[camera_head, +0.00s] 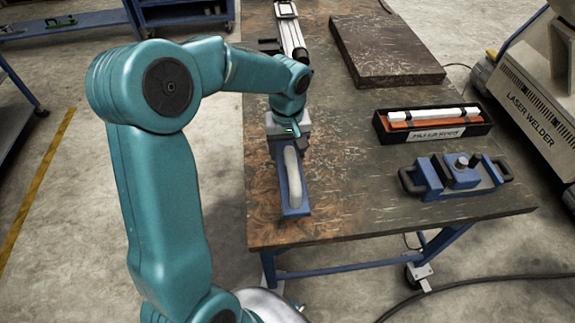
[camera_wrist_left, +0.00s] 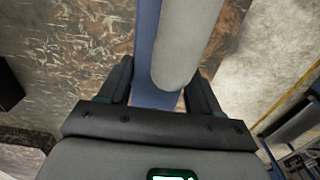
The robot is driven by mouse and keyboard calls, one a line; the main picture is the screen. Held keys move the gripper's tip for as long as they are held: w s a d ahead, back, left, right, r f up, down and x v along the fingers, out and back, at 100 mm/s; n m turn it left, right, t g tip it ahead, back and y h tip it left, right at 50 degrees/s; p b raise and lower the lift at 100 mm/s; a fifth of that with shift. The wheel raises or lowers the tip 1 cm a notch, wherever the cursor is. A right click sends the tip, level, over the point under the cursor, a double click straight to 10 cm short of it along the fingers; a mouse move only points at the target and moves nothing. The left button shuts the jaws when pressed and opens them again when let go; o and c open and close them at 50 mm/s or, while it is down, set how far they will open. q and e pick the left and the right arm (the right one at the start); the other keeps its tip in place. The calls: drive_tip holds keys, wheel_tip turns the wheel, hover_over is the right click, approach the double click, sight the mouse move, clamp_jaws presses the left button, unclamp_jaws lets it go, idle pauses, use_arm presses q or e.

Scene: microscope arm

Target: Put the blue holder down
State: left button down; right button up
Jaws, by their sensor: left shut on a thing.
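The blue holder (camera_head: 296,211) is a long narrow blue piece with a pale grey rounded bar (camera_head: 293,178) lying along it. It is at the near left part of the table. My left gripper (camera_head: 288,144) is at its far end, shut on it. In the left wrist view the fingers (camera_wrist_left: 158,88) stand on both sides of the blue holder (camera_wrist_left: 146,55), with the grey bar (camera_wrist_left: 184,45) between them. The grip contact is partly hidden. I cannot tell whether the holder's underside touches the table. My right gripper is not in view.
The worn brown table (camera_head: 345,205) has free room right of the holder. A black case (camera_head: 432,133), a blue clamp-like device (camera_head: 458,177) and a dark slab (camera_head: 385,50) lie to the right. A silver rail device (camera_head: 290,35) stands behind my gripper. The table's left edge is close.

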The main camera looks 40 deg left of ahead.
use_arm(q)
wheel_tip(320, 180, down, 6)
drive_tip(key=shift+w+f, duration=0.1)
drive_tip(key=shift+f, duration=0.15)
drive_tip(key=shift+c, duration=1)
unclamp_jaws()
wheel_tip(320, 180, up, 12)
drive_tip(key=shift+r, duration=0.1)
